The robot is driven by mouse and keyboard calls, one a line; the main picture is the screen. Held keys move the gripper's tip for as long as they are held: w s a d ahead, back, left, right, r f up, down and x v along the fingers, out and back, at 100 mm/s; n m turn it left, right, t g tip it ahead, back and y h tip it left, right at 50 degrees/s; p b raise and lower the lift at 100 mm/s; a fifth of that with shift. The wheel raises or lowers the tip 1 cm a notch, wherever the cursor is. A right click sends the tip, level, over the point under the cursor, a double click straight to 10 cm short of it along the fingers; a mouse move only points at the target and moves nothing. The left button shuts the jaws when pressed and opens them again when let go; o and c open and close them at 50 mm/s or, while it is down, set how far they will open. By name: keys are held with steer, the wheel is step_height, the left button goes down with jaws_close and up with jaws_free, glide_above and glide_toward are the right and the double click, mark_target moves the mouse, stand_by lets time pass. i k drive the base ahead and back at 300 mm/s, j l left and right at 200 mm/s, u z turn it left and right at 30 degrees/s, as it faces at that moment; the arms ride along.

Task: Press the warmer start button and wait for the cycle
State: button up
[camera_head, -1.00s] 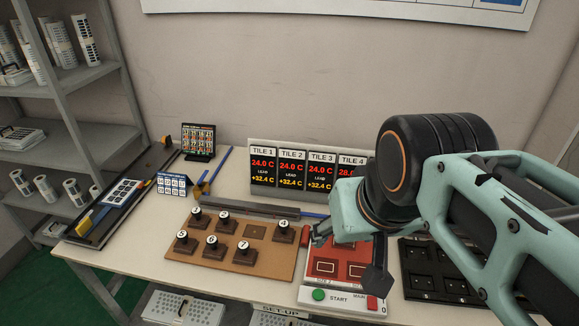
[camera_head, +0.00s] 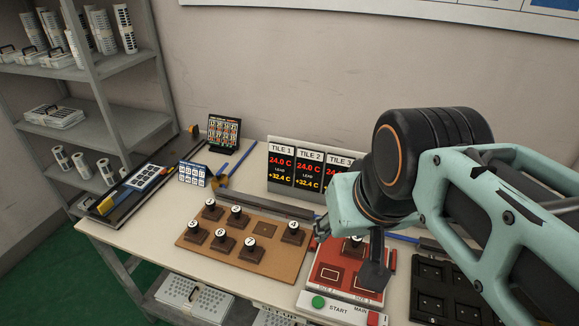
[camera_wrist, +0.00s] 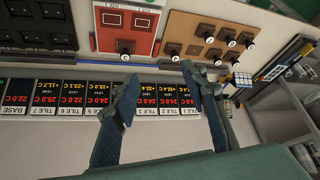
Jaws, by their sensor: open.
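The warmer is a red panel (camera_head: 328,277) with outlined squares at the table's front. A dark knob (camera_head: 352,248) with a pale round top stands on it. A pale strip in front carries the round green START button (camera_head: 318,302) and the red MAIN switch (camera_head: 374,318). My gripper (camera_head: 345,252) is open above the panel, behind the green button and not touching it. In the wrist view my open fingers (camera_wrist: 160,98) have nothing between them. The red panel (camera_wrist: 127,22) is at the top there; the START button is out of that view.
A brown board (camera_head: 264,264) with several numbered knobs lies left of the warmer. A black tray (camera_head: 440,285) lies to its right. A grey shelf (camera_head: 130,125) is at the left.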

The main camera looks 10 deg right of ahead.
mark_target(317, 302)
steer(key=j+z, duration=0.5)
steer(key=k+j+z, duration=0.15)
steer(key=j+z, duration=0.3)
steer(key=k+j+z, duration=0.2)
steer(key=j+z, duration=0.3)
steer(key=z, duration=0.55)
steer(key=j+u, duration=0.1)
steer(key=u, duration=0.4)
